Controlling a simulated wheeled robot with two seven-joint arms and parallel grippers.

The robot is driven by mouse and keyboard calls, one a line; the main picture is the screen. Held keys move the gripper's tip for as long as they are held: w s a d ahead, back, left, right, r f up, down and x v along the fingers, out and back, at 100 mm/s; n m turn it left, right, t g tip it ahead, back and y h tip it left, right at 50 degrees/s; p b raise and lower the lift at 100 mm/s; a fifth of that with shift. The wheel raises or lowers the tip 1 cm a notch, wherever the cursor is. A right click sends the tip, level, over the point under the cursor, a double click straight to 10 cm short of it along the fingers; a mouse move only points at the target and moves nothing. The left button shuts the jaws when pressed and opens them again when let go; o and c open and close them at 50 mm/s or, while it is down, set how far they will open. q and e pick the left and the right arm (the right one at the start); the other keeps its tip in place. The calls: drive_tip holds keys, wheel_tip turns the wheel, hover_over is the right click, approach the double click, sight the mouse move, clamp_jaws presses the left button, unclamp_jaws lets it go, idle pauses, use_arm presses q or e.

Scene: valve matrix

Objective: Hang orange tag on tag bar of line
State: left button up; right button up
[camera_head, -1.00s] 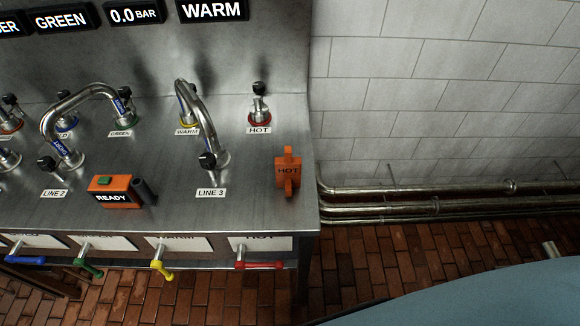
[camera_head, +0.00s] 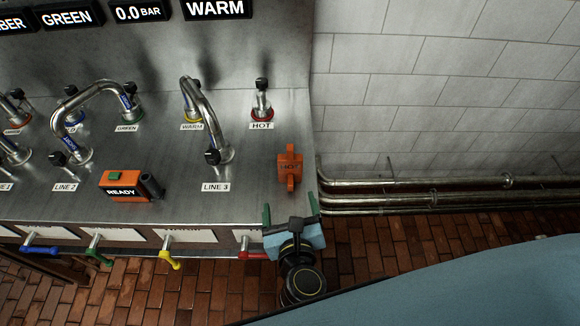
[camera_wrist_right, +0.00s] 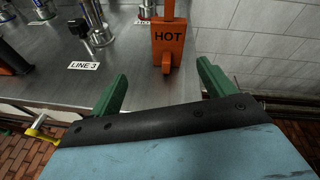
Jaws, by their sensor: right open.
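The orange tag (camera_head: 290,168), marked HOT, stands upright near the right edge of the steel bench. In the right wrist view the tag (camera_wrist_right: 168,42) is ahead of my fingers and between their lines, not touched. My right gripper (camera_head: 291,212) is open and empty, just in front of the tag at the bench's front right corner. Its green fingers also show in the right wrist view (camera_wrist_right: 160,85). The LINE 3 pipe (camera_head: 207,110) arches from its front fitting to the WARM port. I cannot make out a tag bar. My left gripper is not in view.
An orange READY box (camera_head: 124,187) with a dark cylinder beside it sits left of the LINE 3 label. Coloured valve handles, including a yellow one (camera_head: 170,260), stick out along the bench front. Wall pipes (camera_head: 430,196) run at the right.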

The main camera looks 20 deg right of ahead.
sight(290, 179)
drive_tip(key=w+f+m, duration=0.1)
drive_tip(key=w, duration=0.1)
drive_tip(key=w+d+f+m+g, duration=0.1)
drive_tip(key=w, duration=0.1)
drive_tip(key=w+d+f+m+h, duration=0.1)
drive_tip(key=w+f, duration=0.1)
drive_tip(key=shift+w+d+f+m+g, duration=0.1)
drive_tip(key=shift+d+m+g, duration=0.15)
drive_tip(key=shift+m+g, duration=0.05)
drive_tip(key=shift+x, duration=2.65)
drive_tip(key=shift+a, duration=0.2)
drive_tip(key=shift+c, duration=0.3)
drive_tip(key=c, duration=1.2)
